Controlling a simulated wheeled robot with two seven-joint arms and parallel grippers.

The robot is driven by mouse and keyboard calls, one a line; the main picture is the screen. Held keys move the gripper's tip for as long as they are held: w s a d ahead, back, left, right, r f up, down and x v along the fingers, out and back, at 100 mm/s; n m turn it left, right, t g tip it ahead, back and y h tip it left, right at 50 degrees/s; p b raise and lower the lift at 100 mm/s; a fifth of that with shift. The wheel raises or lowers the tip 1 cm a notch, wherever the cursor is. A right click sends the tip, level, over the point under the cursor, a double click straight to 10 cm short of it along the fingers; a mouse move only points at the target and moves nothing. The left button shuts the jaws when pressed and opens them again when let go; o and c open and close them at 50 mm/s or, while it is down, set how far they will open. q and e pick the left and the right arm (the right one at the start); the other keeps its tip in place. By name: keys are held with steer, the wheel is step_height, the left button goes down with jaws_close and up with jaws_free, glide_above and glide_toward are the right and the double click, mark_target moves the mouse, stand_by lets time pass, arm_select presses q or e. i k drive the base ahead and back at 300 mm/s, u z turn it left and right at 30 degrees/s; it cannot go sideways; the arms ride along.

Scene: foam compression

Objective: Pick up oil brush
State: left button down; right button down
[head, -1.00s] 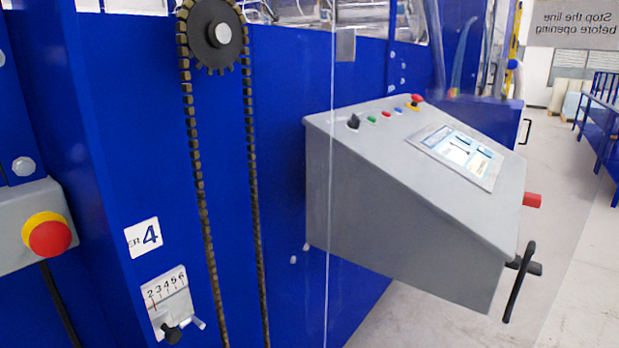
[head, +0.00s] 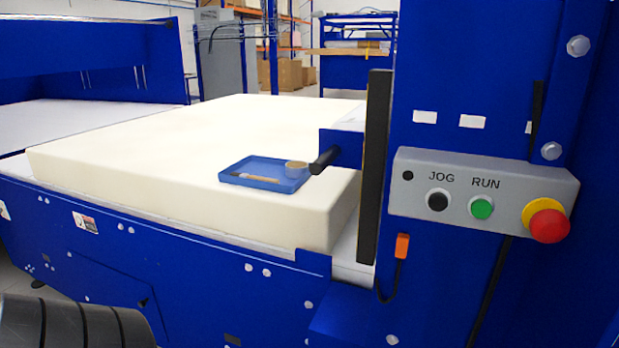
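A small brush (head: 254,178) with a thin handle lies in a shallow blue tray (head: 266,184). The tray rests on top of a large cream foam block (head: 130,150), near the block's right front corner. A small tan round cup (head: 297,169) sits at the tray's right end. Neither of my grippers shows in the head view. A dark ribbed part, probably of my own arm, shows at the bottom left corner.
A blue machine frame surrounds the foam block. A black handle (head: 324,160) projects close to the tray's right. A grey JOG/RUN panel (head: 483,195) with a red emergency button (head: 548,226) stands at right. The foam top left of the tray is clear.

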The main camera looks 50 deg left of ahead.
mark_target(238, 175)
steer(key=u, duration=3.75)
steer(key=i, duration=3.95)
steer(key=z, duration=3.9)
